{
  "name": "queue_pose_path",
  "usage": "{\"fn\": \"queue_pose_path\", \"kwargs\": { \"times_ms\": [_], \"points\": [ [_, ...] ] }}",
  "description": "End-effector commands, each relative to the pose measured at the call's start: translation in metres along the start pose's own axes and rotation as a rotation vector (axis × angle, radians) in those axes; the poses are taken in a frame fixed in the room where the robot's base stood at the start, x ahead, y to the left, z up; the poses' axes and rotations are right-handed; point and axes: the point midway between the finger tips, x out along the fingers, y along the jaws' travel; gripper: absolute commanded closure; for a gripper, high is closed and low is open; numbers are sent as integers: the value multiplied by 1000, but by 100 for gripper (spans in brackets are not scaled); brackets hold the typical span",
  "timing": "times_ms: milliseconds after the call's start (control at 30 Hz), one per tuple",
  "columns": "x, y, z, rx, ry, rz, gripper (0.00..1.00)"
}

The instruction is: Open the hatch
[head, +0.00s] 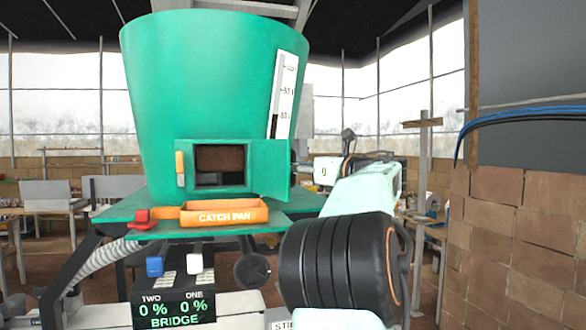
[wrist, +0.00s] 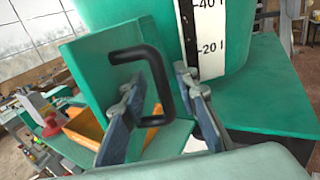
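The green hatch door (head: 268,169) on the big green tub (head: 215,75) stands swung out to the right. The opening (head: 219,160) shows a dark brown inside. In the wrist view the door (wrist: 95,85) carries a black bar handle (wrist: 152,62). My gripper (wrist: 160,82) is open, with one finger on each side of the handle's lower part. I cannot tell whether a finger touches it. In the head view the fingers are mostly hidden behind the door and my arm.
An orange catch pan (head: 224,216) sits on the green ledge below the opening. A red piece (head: 142,220) lies left of it. A level gauge (head: 282,95) is on the tub. A display reading BRIDGE (head: 173,309) stands below. A brick wall (head: 520,225) is at right.

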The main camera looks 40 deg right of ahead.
Motion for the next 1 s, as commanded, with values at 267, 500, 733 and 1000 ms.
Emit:
{"fn": "queue_pose_path", "kwargs": {
  "times_ms": [267,500,733,1000],
  "points": [
    [-3,-1,-1,1,2,-1,72],
    [-41,-2,0,0,1,-5,72],
    [-90,-1,0,0,1,-3,72],
    [-118,0,0,0,1,0,72]
  ]
}}
